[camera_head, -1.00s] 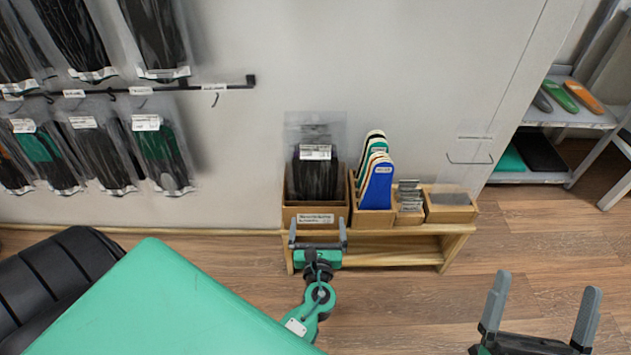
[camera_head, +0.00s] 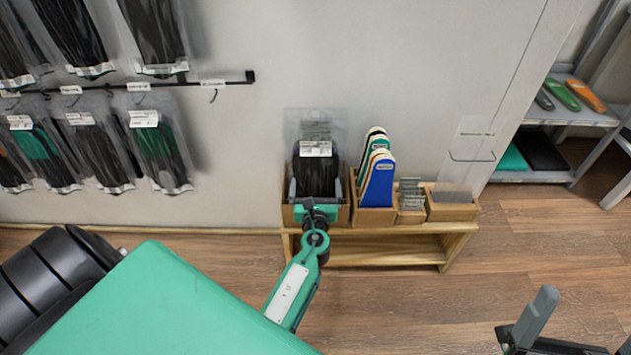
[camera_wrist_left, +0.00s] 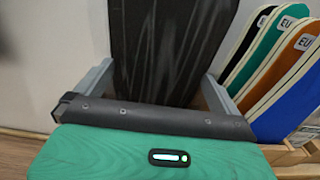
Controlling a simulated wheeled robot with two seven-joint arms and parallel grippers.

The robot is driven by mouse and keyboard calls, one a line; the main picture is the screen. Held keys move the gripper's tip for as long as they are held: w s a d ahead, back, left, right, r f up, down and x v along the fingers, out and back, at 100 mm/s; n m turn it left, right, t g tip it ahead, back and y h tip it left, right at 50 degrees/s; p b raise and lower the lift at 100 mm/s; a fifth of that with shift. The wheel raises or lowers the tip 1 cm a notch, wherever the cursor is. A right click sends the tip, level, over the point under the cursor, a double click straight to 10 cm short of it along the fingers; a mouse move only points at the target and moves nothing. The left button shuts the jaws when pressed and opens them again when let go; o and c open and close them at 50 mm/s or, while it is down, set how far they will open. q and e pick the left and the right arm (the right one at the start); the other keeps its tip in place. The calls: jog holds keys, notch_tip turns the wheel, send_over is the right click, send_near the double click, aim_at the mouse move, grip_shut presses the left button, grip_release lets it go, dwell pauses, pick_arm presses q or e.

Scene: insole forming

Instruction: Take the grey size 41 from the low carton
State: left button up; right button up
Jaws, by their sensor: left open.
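Several dark packaged insoles (camera_head: 317,172) in clear bags stand upright in the left carton (camera_head: 288,216) on the low wooden bench, the front bag bearing a white label too small to read. My left gripper (camera_head: 315,190) is at the front of this carton, its two fingers apart. In the left wrist view my left gripper (camera_wrist_left: 160,85) has its fingers on either side of the dark pack (camera_wrist_left: 158,45), not closed on it. Whether they touch it, I cannot tell. My right gripper (camera_head: 580,325) is at the bottom right, cut off by the frame, one finger clearly showing.
Coloured insoles (camera_head: 378,180) stand in the carton just right of the packs, close to my left gripper's right finger. Smaller boxes (camera_head: 452,212) follow along the wooden bench (camera_head: 385,244). Bagged insoles (camera_head: 90,150) hang on the wall at left. A grey shelf (camera_head: 572,115) stands at far right.

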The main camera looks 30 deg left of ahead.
pick_arm(q)
jog(key=c, duration=1.1)
jog(key=shift+o, duration=0.2)
jog(key=shift+r, duration=0.1)
